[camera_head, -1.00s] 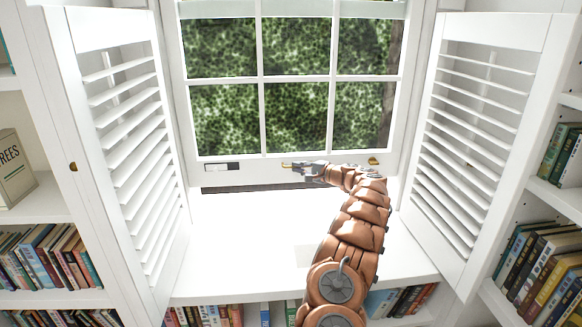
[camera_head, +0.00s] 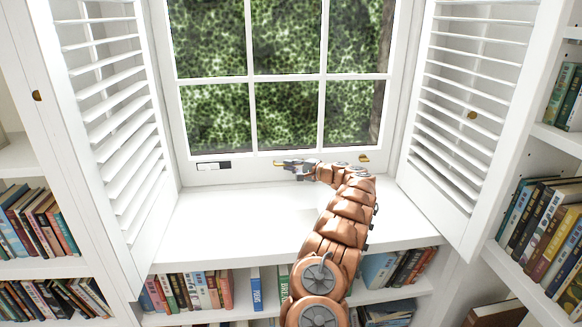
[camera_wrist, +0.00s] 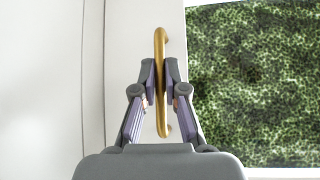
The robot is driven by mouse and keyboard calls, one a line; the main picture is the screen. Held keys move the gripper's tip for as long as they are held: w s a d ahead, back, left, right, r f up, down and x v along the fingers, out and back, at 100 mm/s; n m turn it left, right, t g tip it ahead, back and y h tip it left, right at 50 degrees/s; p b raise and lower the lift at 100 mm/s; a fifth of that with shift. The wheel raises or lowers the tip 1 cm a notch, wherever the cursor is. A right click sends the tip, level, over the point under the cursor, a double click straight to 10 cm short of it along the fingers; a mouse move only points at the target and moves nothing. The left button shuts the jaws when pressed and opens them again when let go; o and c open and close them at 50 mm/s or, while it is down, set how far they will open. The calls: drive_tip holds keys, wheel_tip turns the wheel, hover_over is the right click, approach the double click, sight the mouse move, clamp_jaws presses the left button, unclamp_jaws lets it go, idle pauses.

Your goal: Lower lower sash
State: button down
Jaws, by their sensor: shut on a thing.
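The white lower sash (camera_head: 230,177) of the window stands in the middle of the head view, with panes full of green foliage. Its bottom rail meets the white sill (camera_head: 240,215), and no dark gap shows between them. My gripper (camera_head: 279,163) is at this rail. In the wrist view, my gripper (camera_wrist: 161,82) is shut on a brass bar handle (camera_wrist: 160,42), one finger on each side of it. A second brass handle (camera_head: 364,158) sits on the rail to the right, free of my gripper.
Open white louvred shutters flank the window, one on the left (camera_head: 112,120) and one on the right (camera_head: 462,110). Shelves of books (camera_head: 190,291) lie below the sill and at both sides. The sill is clear except under my arm. A small black-and-white plate (camera_head: 213,165) is on the rail.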

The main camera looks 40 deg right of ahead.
drive_tip(key=shift+f, duration=0.5)
drive_tip(key=c, duration=1.5)
unclamp_jaws()
drive_tip(key=shift+o, duration=1.4)
drive_tip(key=shift+r, duration=0.15)
drive_tip(key=shift+r, duration=0.1)
drive_tip(key=v, duration=1.2)
